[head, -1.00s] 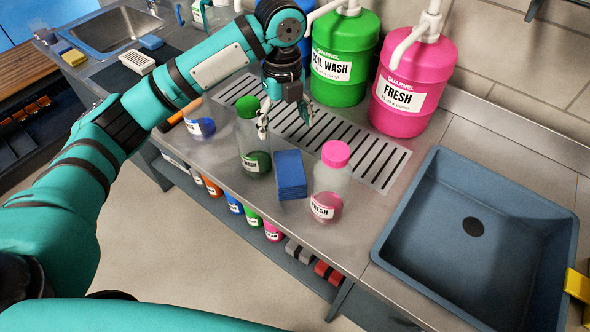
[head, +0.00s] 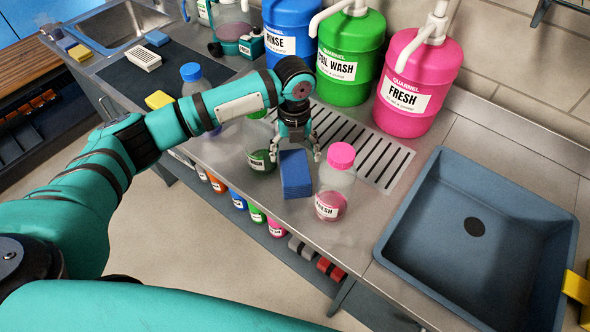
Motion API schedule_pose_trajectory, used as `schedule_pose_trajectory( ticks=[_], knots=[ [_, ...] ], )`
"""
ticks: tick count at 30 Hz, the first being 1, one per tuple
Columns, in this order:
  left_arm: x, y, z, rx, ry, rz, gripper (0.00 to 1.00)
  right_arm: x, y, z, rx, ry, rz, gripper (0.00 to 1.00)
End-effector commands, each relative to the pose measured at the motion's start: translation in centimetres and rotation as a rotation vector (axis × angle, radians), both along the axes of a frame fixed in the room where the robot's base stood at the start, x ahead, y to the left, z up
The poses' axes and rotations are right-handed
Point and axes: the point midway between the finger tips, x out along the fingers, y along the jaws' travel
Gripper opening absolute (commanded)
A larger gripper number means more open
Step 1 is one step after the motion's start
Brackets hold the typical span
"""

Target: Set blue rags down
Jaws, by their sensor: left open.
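The blue rags (head: 295,178) form a small folded stack on the steel counter, between a pink-capped bottle labelled FRESH (head: 333,184) and a bottle with green liquid (head: 262,161). My left gripper (head: 295,154) is open just above and behind the far end of the stack. Its fingers are spread to either side of the stack, and I cannot tell whether they touch it. My right gripper is not in view.
A slotted drain grate (head: 372,158) lies behind the rags. Blue, green (head: 350,60) and pink (head: 412,85) pump jugs stand along the wall. A grey-blue basin (head: 480,240) is at right. A blue-capped bottle (head: 193,80) and a yellow sponge (head: 159,100) are at left.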

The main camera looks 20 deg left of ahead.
Motion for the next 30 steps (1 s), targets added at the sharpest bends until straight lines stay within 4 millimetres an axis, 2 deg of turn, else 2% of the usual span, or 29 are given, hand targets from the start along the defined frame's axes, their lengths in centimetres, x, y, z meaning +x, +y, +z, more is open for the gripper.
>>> schedule_pose_trajectory(
  ticks=[5,12,21,30],
  knots=[
    [-0.5,-0.2,-1.3,0.001,0.003,0.000,0.81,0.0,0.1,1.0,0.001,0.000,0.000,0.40],
    [-1.1,-0.4,-4.7,0.000,0.001,0.001,0.81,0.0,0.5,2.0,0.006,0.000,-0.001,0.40],
    [-1.0,-0.4,-5.4,0.000,-0.001,0.000,0.81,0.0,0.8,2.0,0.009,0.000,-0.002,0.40],
    [-1.0,-0.4,-5.3,0.000,-0.001,0.000,0.43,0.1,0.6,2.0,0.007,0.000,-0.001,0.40]
  ],
)
